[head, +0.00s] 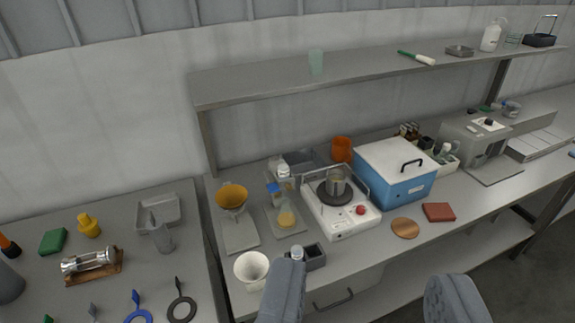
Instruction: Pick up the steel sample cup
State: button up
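A small steel cup (338,181) stands upright on the dark round plate of a white hotplate (341,221) on the middle bench. It is the only steel cup that I can make out. A wire-like rail of the hotplate runs around its back and sides. My gripper (366,275) shows as two grey fingers at the bottom edge, wide apart. It is open, with nothing seen between the fingers. In the picture it is below and in front of the hotplate, apart from the cup.
A blue box with a white lid (397,172) stands right of the hotplate. A shelf (375,72) overhangs the bench.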

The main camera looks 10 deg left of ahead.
aim_at(335, 183)
jog(key=u, duration=0.25)
jog(key=i, duration=1.35)
jog(key=u, duration=0.1)
